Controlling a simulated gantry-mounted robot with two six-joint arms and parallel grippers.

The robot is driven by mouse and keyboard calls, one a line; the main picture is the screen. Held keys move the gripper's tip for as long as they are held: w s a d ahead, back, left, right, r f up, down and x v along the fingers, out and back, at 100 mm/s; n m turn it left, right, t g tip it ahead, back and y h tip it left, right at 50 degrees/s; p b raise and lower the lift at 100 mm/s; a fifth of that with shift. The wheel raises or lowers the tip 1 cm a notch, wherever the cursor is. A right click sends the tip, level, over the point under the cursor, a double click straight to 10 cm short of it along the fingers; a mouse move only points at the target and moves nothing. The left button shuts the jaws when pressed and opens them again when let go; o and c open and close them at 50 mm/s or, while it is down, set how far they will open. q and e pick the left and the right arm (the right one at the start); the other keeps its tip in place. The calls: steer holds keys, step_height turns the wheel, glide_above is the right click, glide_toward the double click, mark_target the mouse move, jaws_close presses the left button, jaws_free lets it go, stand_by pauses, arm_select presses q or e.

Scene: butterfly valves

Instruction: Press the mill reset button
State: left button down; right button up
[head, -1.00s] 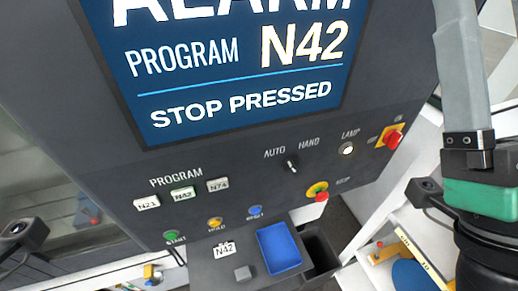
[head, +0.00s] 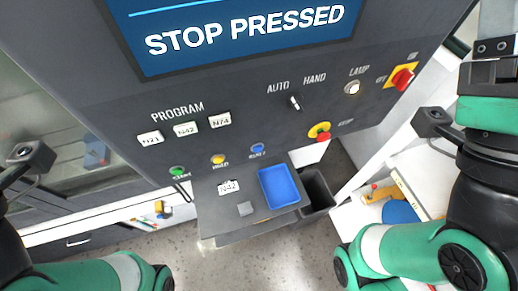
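The blue reset button (head: 257,148) sits on the lower edge of the mill's dark control panel (head: 130,95), right of the yellow hold button (head: 218,160) and the green start button (head: 177,172). Its label is too small to read clearly now. The screen (head: 240,30) reads "STOP PRESSED". A red stop button on a yellow base (head: 320,131) is right of the blue one. My left and right arms show at the lower left and right edges, apart from the panel. Neither gripper's fingers are in view.
A shelf below the panel holds a blue tray (head: 279,187), an N42 tag (head: 228,187) and a small grey block (head: 245,208). A dark bin (head: 317,191) stands right of it. Program buttons, a selector (head: 295,102), a lamp (head: 352,88) and a red switch (head: 402,78) are above.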

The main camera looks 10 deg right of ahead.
jaws_close()
stand_by(1.4)
